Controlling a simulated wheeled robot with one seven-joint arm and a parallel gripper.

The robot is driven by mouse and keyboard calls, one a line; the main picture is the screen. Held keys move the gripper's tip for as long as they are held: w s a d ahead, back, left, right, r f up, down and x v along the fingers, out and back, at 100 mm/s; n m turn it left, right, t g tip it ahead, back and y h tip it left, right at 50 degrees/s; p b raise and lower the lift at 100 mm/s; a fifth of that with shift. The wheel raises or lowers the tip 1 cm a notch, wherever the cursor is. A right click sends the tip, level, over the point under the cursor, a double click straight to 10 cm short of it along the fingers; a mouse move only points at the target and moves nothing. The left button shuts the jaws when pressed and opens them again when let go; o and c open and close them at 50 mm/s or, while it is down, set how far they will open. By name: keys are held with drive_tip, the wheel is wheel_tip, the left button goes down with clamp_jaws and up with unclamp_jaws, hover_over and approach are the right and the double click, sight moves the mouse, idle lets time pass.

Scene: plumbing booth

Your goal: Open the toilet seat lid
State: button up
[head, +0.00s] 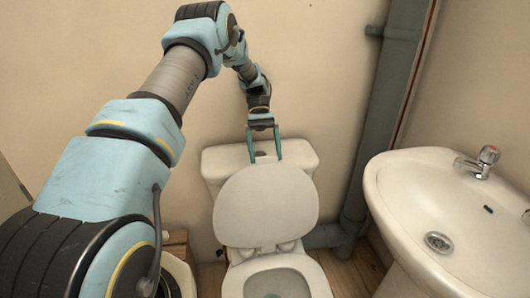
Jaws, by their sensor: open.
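The toilet lid (265,205) is a rounded off-white panel that stands raised, its front part up against the cistern (215,164). Its hinges show low at the back of the bowl. The toilet bowl (278,286) is uncovered below it, and the picture's lower edge cuts it off. My gripper (265,157) is open, with two teal fingers apart, pointing down at the lid's top edge in front of the cistern. I cannot tell whether the fingertips touch the lid.
A white washbasin (405,210) with a tap (478,162) stands at the right. A thick grey pipe (375,130) runs down the corner between toilet and basin. A round pale container (176,272) is at the lower left, partly hidden by my arm. Wooden floor (350,275) shows right of the toilet.

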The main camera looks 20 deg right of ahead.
drive_tip(key=shift+o, duration=0.9)
drive_tip(key=shift+s+a+f, duration=0.15)
drive_tip(key=shift+a+f, duration=0.05)
drive_tip(key=shift+f, duration=0.9)
wheel_tip(320, 180, up, 12)
drive_tip(key=b, duration=0.1)
drive_tip(key=shift+d, duration=0.2)
drive_tip(key=shift+r, duration=0.1)
drive_tip(key=s+a+t, duration=0.3)
drive_tip(key=s+a, duration=0.1)
drive_tip(key=a, duration=0.5)
drive_tip(key=s+a+t+p, duration=0.1)
drive_tip(key=s+a+t, duration=0.3)
drive_tip(key=a, duration=0.5)
drive_tip(key=s+a+t+h, duration=0.1)
drive_tip(key=s+a+t, duration=0.3)
drive_tip(key=a, duration=0.5)
drive_tip(key=shift+a+f, duration=0.25)
drive_tip(key=shift+a, duration=0.05)
drive_tip(key=shift+s, duration=0.1)
